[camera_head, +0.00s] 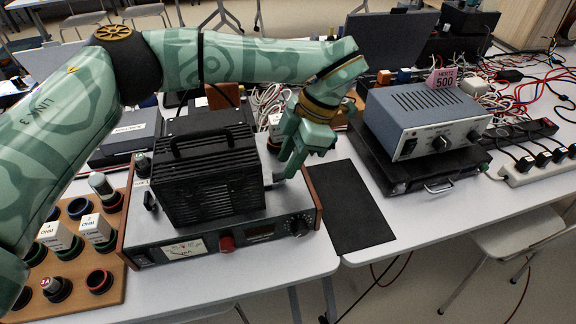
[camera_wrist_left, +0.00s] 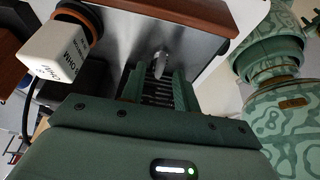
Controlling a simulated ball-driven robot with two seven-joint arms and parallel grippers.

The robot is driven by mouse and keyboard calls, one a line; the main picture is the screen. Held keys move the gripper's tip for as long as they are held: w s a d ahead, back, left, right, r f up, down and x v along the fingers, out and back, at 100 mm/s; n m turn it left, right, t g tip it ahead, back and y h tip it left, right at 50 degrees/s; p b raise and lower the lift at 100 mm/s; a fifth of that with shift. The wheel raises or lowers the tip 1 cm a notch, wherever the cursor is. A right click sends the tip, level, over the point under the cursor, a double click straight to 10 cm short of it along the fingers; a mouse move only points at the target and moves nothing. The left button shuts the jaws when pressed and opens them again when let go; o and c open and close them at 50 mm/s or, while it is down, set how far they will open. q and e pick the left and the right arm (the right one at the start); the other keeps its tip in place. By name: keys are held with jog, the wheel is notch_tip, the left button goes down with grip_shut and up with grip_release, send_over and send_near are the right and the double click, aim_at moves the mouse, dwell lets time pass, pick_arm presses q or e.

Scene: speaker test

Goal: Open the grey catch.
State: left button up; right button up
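The grey catch (camera_wrist_left: 160,64) is a small pale metal tab on a brushed-metal side panel (camera_wrist_left: 110,45) with wooden edging, seen in the left wrist view. My left gripper (camera_wrist_left: 158,85) is close in front of it, with its two ribbed green fingers apart and the catch near the gap between their tips. I cannot tell whether they touch it. In the head view my left gripper (camera_head: 277,178) points down at the right side of the black vented box (camera_head: 205,180), above the wood-sided device (camera_head: 200,245). The hand mostly hides the catch there. My right gripper is out of view.
A wooden rack (camera_head: 115,275) with ringed sockets and white-labelled plugs stands left of the device. A black mat (camera_head: 345,205) lies to its right. A blue-grey instrument (camera_head: 420,110) sits on a black case, with cables and a power strip (camera_head: 540,165) further right.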

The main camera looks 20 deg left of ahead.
pick_arm(q)
jog(key=shift+x, duration=0.95)
grip_shut()
jog(key=shift+r, duration=0.1)
